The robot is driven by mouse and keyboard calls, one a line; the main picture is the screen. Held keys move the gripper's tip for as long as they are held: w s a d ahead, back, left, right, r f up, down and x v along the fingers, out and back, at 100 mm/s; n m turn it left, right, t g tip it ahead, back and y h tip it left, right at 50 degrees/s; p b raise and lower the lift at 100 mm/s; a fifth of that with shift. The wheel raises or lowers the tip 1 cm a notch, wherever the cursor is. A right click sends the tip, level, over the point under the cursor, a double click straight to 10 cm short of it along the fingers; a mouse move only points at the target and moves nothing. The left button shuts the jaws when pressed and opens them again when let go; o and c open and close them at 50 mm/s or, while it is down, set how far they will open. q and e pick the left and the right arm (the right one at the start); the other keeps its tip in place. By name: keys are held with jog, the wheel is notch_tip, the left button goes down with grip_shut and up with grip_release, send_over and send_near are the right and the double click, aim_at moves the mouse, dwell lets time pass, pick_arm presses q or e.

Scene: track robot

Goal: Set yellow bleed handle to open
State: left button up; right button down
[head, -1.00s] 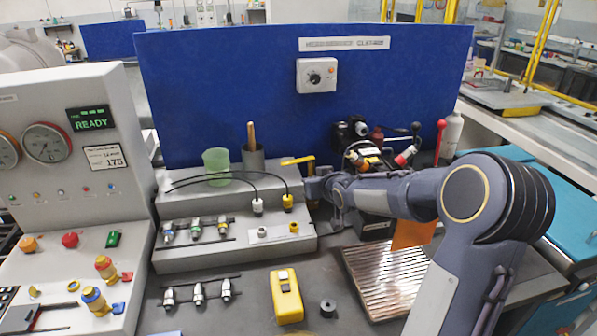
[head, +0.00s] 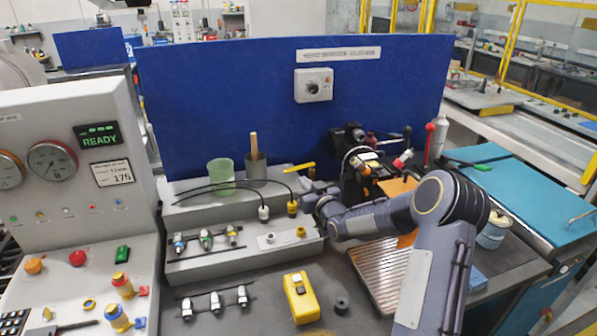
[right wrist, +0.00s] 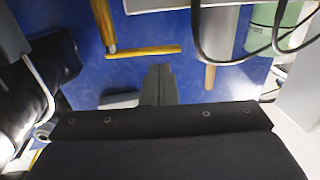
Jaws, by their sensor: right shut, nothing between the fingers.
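The yellow bleed handle (head: 299,167) shows in the head view as a short bar pointing left from its post, behind the grey stepped block. In the right wrist view the handle's bar (right wrist: 150,51) lies crosswise, joined at its left end to a yellow post (right wrist: 102,22). My right gripper (head: 305,197) is in front of and below the handle in the head view, its fingertips hard to make out. In the right wrist view the right gripper's fingers (right wrist: 159,72) are together and empty, with a small gap in the picture between the tips and the bar. My left gripper is out of view.
A green cup (head: 221,172) and a grey holder (head: 255,165) with a wooden stick stand left of the handle. Black cables loop to white and yellow plugs close to the gripper. Dark equipment with a red-knobbed lever (head: 429,128) stands right. A blue panel (head: 230,100) rises behind.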

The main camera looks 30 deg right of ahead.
aim_at(293, 170)
jog(key=w+p, duration=0.1)
jog(key=w, duration=0.3)
jog(key=shift+w+d, duration=0.1)
jog(key=shift+w, duration=0.2)
jog(key=shift+w+f+b, duration=0.3)
jog(key=shift+w+b, duration=0.25)
jog(key=shift+b, duration=0.7)
jog(key=shift+w+r+b, duration=0.1)
jog(key=shift+w+b, duration=0.1)
jog(key=shift+b, duration=0.1)
jog(key=shift+r, duration=0.3)
